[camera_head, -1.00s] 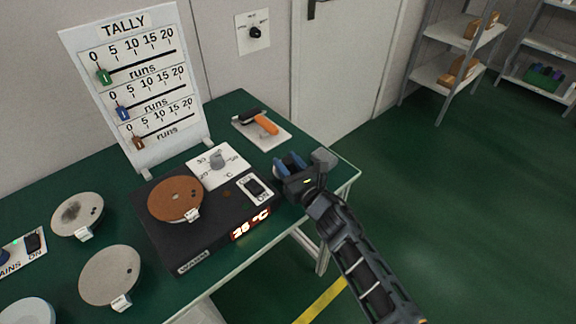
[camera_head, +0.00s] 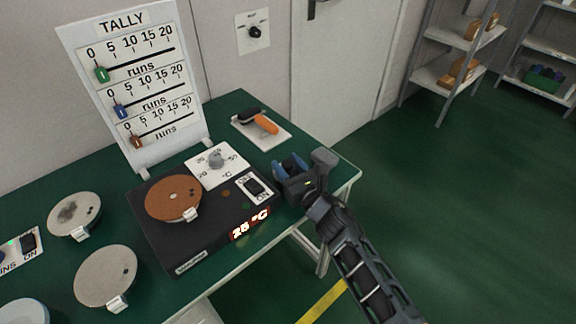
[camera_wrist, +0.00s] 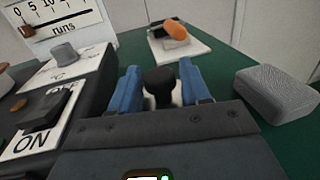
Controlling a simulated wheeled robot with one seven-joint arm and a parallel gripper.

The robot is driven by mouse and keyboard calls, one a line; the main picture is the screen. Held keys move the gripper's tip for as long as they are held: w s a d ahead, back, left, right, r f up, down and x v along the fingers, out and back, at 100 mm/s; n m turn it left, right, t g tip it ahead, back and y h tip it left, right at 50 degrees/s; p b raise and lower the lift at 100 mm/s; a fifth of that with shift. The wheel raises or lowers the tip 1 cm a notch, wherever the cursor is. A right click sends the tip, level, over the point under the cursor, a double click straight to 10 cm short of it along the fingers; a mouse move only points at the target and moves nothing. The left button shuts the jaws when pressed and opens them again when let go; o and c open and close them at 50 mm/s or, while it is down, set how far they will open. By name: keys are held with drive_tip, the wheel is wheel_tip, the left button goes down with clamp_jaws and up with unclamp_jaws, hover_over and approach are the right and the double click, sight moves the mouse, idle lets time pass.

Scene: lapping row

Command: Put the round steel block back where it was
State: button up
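My gripper (camera_head: 291,168) is low at the right end of the green table, just right of the black hotplate. Its two blue fingers stand apart in the wrist view (camera_wrist: 161,84). A black knob-like piece (camera_wrist: 159,82) with something white under it shows between them; I cannot tell whether they touch it. A grey block with rounded edges (camera_wrist: 278,93) is right of the fingers, apart from them; it also shows in the head view (camera_head: 325,158). I cannot tell whether it is the round steel block. Grey round plates with white tags (camera_head: 74,214) (camera_head: 106,277) lie at the left.
The hotplate (camera_head: 175,247) carries a brown disc (camera_head: 173,196), a dial and a switch; its display reads about 25 °C. A tally board (camera_head: 150,160) stands behind it. An orange-handled tool (camera_head: 266,125) lies on a white plate at the back. The table edge is close right of my gripper.

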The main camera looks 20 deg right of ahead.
drive_tip(key=shift+o, duration=1.3)
drive_tip(key=shift+s+r+p, duration=0.15)
drive_tip(key=shift+r+p, duration=0.7)
drive_tip(key=shift+p, duration=0.15)
drive_tip(key=s, duration=0.4)
drive_tip(key=s+d, duration=0.1)
drive_tip(key=s, duration=0.6)
drive_tip(key=shift+s+d+f+b, duration=0.2)
drive_tip(key=shift+s+d+b, duration=0.05)
drive_tip(key=shift+s+b, duration=0.1)
